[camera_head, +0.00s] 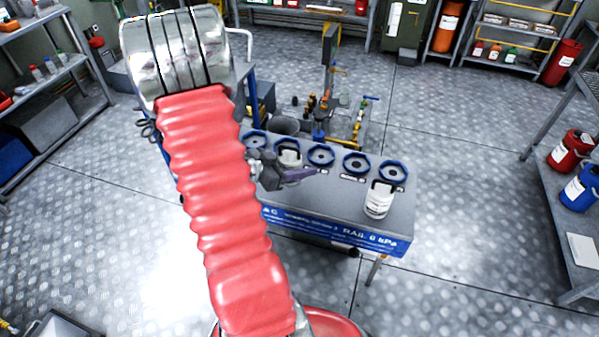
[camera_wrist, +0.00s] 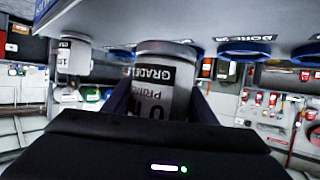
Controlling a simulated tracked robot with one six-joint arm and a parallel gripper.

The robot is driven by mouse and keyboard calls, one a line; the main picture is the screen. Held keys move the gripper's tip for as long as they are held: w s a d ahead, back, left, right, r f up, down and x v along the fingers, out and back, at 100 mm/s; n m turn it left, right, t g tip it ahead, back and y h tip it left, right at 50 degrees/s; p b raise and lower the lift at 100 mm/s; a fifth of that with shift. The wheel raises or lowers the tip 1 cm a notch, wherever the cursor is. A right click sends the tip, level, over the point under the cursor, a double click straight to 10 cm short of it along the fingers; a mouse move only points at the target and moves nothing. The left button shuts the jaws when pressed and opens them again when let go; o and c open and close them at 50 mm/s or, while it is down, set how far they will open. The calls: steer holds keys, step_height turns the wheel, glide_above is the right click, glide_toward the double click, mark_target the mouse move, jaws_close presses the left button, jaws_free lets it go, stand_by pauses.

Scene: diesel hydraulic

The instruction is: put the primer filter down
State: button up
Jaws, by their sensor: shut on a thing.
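The primer filter is a white can with a black label band, partly reading "GRADE" and "PRIM". In the wrist view the primer filter (camera_wrist: 166,76) sits between the two dark fingers of my gripper (camera_wrist: 162,100), which is shut on it. In the head view my gripper (camera_head: 285,174) is at the bench's left part, and the primer filter (camera_head: 289,158) shows as a small white shape by the second blue ring from the left. Whether its base touches the bench is hidden. My red-sleeved arm covers the bench's left end.
A grey bench (camera_head: 335,196) with a blue front strip carries a row of blue rings (camera_head: 355,163). Another white can (camera_head: 378,201) stands at its right, by the rightmost ring; it also shows in the wrist view (camera_wrist: 75,55). A pipe stand (camera_head: 330,75) rises behind. Shelves line the sides.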

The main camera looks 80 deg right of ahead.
steer(key=shift+f, duration=0.1)
steer(key=shift+f, duration=2)
steer(key=shift+f, duration=0.1)
steer(key=o, duration=1.2)
steer(key=shift+o, duration=0.2)
steer(key=v, duration=1.2)
steer(key=shift+w, duration=0.1)
